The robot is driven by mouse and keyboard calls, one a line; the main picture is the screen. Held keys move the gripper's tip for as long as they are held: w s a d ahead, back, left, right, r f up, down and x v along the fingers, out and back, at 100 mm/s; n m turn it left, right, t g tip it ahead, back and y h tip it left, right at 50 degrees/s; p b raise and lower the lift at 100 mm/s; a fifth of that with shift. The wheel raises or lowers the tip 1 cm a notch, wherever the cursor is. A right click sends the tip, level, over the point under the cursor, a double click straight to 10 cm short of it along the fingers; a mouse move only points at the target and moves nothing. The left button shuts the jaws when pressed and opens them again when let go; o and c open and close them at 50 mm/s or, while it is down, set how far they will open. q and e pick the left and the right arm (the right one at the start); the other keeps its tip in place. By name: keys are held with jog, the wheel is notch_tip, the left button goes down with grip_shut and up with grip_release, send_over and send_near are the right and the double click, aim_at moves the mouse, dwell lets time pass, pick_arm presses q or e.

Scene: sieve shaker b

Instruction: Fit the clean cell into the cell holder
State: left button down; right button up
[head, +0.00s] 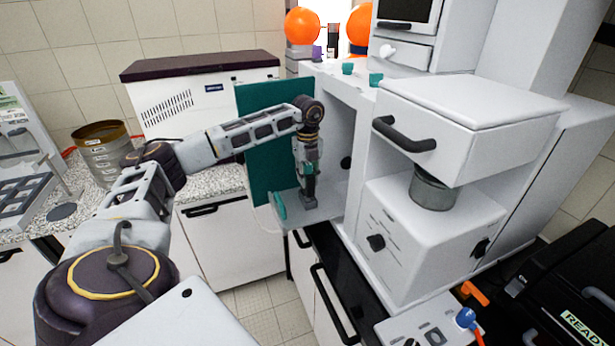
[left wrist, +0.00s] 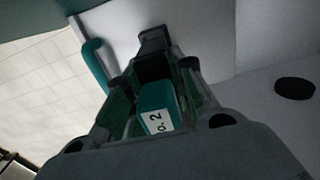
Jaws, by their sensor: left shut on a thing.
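My left gripper (head: 309,172) points down inside an open white compartment with a teal door. It is shut on a teal cell (left wrist: 156,100), whose white label reads partly "o. 2" in the left wrist view. In the head view the fingers mostly hide the cell. A dark grey block (head: 309,203), which looks like the cell holder, stands on the compartment floor right below the fingertips. It also shows beyond the fingers in the left wrist view (left wrist: 153,40). I cannot tell whether the cell touches or sits in it. My right gripper is not in view.
The teal door (head: 262,125) stands open to the left of my wrist, with a teal handle (head: 279,205) near its lower edge. The compartment wall is close on the right. Two small teal pieces (head: 375,79) sit on top of the machine.

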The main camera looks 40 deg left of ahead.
aim_at(307, 163)
pick_arm(q)
jog(key=shift+f+b, duration=1.1)
jog(key=shift+f, duration=1.15)
dwell(0.9)
jog(key=c, duration=1.1)
grip_release()
jog(key=shift+r, duration=0.15)
notch_tip(307, 163, up, 12)
jog(key=shift+f, duration=0.1)
jog(key=shift+f, duration=0.1)
dwell(0.6)
